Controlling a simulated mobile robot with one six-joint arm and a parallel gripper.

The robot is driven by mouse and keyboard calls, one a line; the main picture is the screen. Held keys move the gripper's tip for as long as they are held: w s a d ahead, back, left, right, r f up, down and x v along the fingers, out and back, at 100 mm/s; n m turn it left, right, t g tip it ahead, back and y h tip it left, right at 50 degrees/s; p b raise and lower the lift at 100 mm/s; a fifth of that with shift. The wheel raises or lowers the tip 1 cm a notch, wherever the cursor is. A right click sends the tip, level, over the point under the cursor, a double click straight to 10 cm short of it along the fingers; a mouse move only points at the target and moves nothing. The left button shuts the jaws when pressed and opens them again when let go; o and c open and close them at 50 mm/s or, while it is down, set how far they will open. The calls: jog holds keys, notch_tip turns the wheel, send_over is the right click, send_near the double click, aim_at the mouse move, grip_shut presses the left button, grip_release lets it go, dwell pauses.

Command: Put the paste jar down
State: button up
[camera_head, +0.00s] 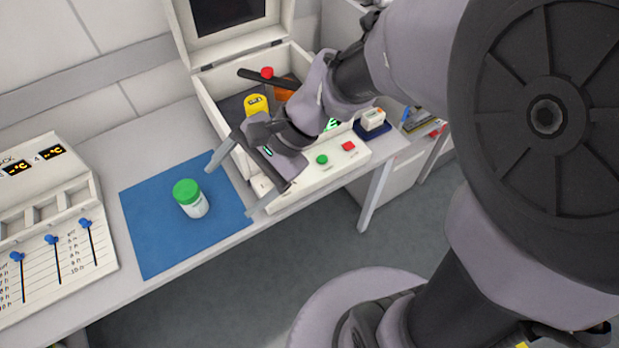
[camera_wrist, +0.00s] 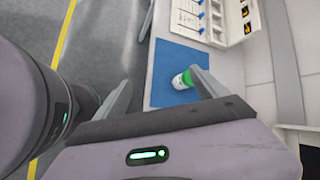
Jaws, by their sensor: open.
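The paste jar (camera_head: 192,203), white with a green lid, stands upright on the blue mat (camera_head: 150,243) on the table. My gripper (camera_head: 233,186) is open and empty, to the right of the jar and apart from it. In the wrist view the jar (camera_wrist: 181,80) shows on the mat (camera_wrist: 168,63), partly covered by one finger of my gripper (camera_wrist: 165,92).
An open white case (camera_head: 208,103) with a yellow item (camera_head: 256,104) and a front panel with green and red buttons stands right of the mat. A white rack with blue-knobbed sliders (camera_head: 75,215) stands at the left. The mat around the jar is clear.

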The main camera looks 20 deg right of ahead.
jog(key=s+d+r+n+t+h, duration=0.5)
jog(key=s+d, duration=0.3)
jog(key=d, duration=0.3)
jog(key=shift+s+r+n+h, duration=0.15)
jog(key=shift+r+n+h, duration=0.35)
jog(key=shift+r+h, duration=0.2)
